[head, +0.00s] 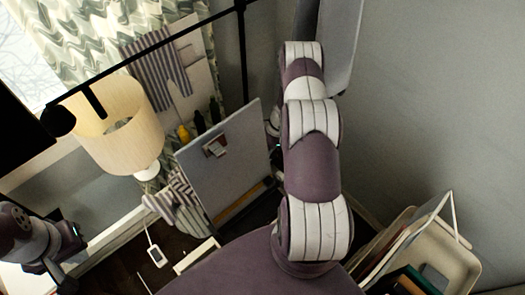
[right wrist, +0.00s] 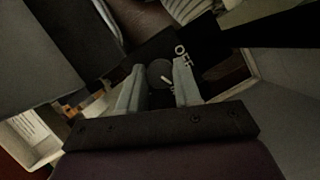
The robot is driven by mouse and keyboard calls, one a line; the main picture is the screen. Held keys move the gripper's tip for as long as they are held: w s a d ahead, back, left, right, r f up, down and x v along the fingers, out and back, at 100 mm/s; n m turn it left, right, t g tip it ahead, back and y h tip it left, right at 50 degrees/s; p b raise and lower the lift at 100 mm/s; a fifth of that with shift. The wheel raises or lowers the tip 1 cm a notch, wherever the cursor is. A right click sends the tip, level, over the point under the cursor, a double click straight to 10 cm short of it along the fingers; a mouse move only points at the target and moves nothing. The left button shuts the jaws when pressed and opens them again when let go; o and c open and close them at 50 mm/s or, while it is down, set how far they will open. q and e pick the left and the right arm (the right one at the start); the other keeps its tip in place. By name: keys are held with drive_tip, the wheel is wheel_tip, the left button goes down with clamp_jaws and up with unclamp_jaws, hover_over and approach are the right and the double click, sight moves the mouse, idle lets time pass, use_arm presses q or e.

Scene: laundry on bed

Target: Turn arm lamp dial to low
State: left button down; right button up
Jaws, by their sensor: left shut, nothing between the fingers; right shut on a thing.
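In the right wrist view, my right gripper (right wrist: 157,80) has its two pale fingers on either side of a round dark dial (right wrist: 160,72), shut on it. The dial carries a short white pointer mark. A white "OFF" label (right wrist: 183,55) shows on the dark panel beside the dial; I cannot make out a low mark. In the head view my right arm hides the dial and most of the right gripper. A black lamp arm (head: 160,46) crosses the upper left. My left gripper (head: 62,280) is at the lower left, away from the dial, shut and empty.
A beige lampshade (head: 118,130) stands at the left near a patterned curtain (head: 75,35). A grey board (head: 228,160) stands left of my right arm. A beige bin (head: 450,262) with books is at the lower right. Bare grey wall (head: 430,100) fills the right.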

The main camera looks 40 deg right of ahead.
drive_tip(key=shift+s+f+m+t+h+b, duration=0.1)
drive_tip(key=shift+m+t+h+b, duration=0.2)
drive_tip(key=shift+m+b, duration=0.6)
drive_tip(key=shift+s+m+t+h+b, duration=0.1)
drive_tip(key=shift+m+t+b, duration=0.4)
drive_tip(key=shift+m, duration=0.6)
drive_tip(key=shift+w, duration=0.1)
drive_tip(key=o, duration=1)
drive_tip(key=shift+o, duration=0.2)
drive_tip(key=b+v, duration=0.1)
drive_tip(key=v, duration=1.2)
drive_tip(key=shift+f, duration=0.1)
